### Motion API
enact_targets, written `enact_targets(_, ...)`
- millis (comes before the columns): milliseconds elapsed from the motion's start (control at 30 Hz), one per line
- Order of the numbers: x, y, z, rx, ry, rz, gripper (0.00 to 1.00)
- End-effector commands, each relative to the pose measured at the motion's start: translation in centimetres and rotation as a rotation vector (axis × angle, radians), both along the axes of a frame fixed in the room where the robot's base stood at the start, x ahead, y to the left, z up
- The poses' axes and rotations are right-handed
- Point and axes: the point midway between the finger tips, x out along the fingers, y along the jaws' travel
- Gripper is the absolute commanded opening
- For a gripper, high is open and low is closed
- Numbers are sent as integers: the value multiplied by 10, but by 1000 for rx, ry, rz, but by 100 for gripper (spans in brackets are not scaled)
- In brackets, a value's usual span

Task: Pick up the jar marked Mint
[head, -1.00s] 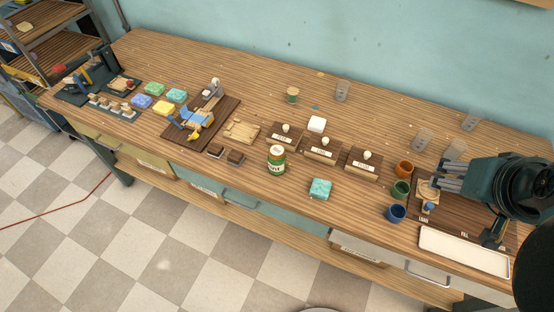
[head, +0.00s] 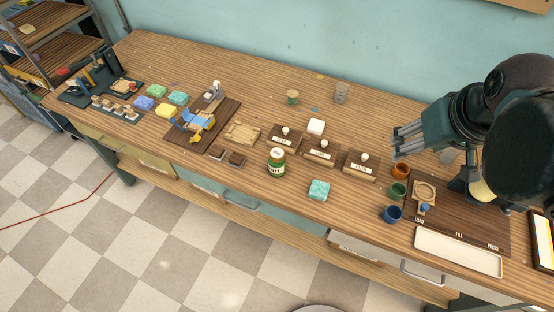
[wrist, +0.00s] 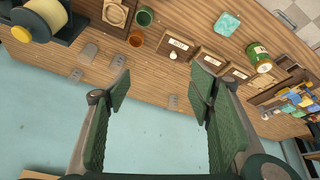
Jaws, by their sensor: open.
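A green jar with a cream lid and a pale label (head: 276,162) stands upright near the front middle of the bench. Its lettering is too small to read for certain. It also shows at the right in the wrist view (wrist: 259,58). My gripper (head: 398,141) is at the right of the bench, raised above it and well apart from the jar. In the wrist view my gripper (wrist: 162,95) has its two green fingers spread wide with nothing between them.
A turquoise soap block (head: 319,190) lies in front. Orange, green and blue cups (head: 391,214) stand near a dark board (head: 455,228) and a white tray (head: 457,251). Bare bench lies behind (head: 240,75).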

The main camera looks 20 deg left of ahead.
Motion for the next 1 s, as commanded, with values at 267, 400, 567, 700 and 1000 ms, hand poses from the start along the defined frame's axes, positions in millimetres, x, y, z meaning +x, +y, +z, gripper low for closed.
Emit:
enact_targets(267, 18, 55, 9, -55, 65, 183, 53)
enact_targets(400, 24, 84, 10, -83, 97, 274, 53)
enact_targets(567, 29, 117, 10, -115, 132, 380, 53)
enact_targets(700, 31, 148, 8, -143, 162, 472, 53)
enact_targets(1000, 30, 215, 2, -204, 224, 673, 53)
